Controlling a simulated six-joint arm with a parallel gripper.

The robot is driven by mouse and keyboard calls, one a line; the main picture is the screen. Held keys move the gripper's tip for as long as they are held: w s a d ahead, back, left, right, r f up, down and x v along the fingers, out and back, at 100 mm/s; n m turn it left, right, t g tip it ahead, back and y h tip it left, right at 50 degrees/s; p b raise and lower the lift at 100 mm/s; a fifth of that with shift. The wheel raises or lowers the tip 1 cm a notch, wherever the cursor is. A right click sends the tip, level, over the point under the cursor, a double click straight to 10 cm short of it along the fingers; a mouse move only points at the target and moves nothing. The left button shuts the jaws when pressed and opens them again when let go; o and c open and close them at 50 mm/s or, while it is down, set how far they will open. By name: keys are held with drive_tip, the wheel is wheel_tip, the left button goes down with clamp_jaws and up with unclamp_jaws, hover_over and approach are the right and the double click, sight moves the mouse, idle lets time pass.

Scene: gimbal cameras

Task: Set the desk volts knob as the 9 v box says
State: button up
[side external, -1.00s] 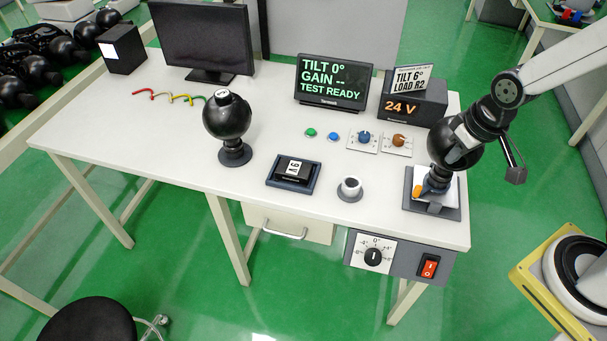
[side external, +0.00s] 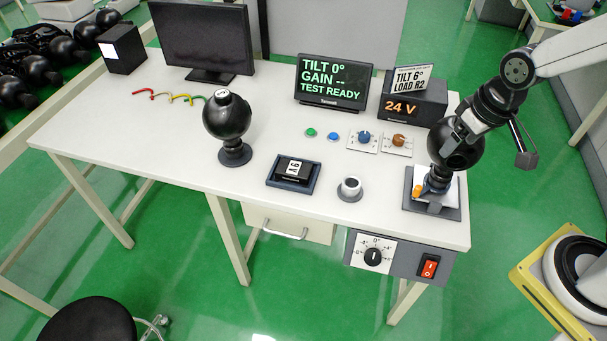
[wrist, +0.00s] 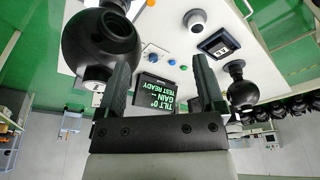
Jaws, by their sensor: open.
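Two knobs sit on white plates on the desk: a blue knob (side external: 364,136) and, to its right, a brown knob (side external: 398,141). Behind them a dark box (side external: 414,110) shows 24 V in orange. A small dark block with a white label (side external: 295,167) lies in a dark tray (side external: 316,178); its sideways print is too small to read surely. My gripper (side external: 455,128) is by the right-hand black ball (side external: 453,154), and its fingers are hard to make out there. In the wrist view my gripper (wrist: 162,62) is open with nothing between its fingers; the ball (wrist: 100,45) is beside the left finger.
A screen (side external: 332,82) reads TILT 0°, GAIN --, TEST READY. A card (side external: 408,79) reads TILT 6° LOAD R2. The front panel has a black dial (side external: 373,257) and red switch (side external: 429,267). A white-topped cup (side external: 350,187) and another ball (side external: 227,116) stand on the desk.

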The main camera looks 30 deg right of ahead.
drive_tip(key=v, duration=0.2)
drive_tip(key=m+g, duration=0.2)
drive_tip(key=m, duration=1.3)
hover_over(399, 137)
drive_tip(key=f, duration=1.9)
drive_tip(key=shift+s, duration=0.25)
drive_tip(key=shift+f, duration=0.15)
drive_tip(key=shift+f, duration=0.1)
drive_tip(key=shift+w+f, duration=0.1)
drive_tip(key=shift+f, duration=3.65)
clamp_jaws()
